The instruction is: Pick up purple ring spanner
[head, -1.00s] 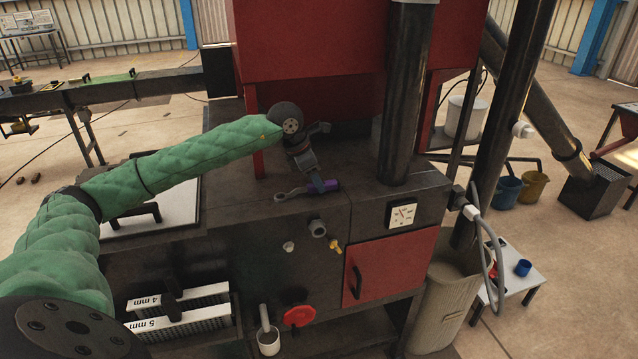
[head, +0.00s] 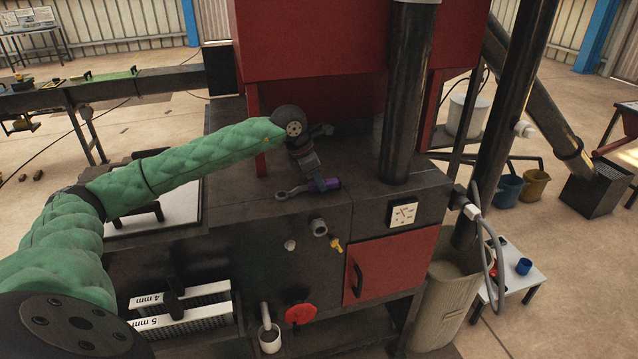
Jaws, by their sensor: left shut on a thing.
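The purple ring spanner (head: 332,183) lies at the front edge of the dark machine top, its grey ring end pointing left and its purple part to the right. My left gripper (head: 318,183) reaches down over it from above and is shut on its middle; the fingers hide part of the spanner. I cannot tell whether the spanner is clear of the surface. My right gripper is not in view.
A thick black column (head: 403,110) stands right of the spanner, and a red housing (head: 300,45) rises behind. A gauge (head: 403,214) and red door (head: 385,262) are on the machine's front. The dark top (head: 240,190) left of the spanner is clear.

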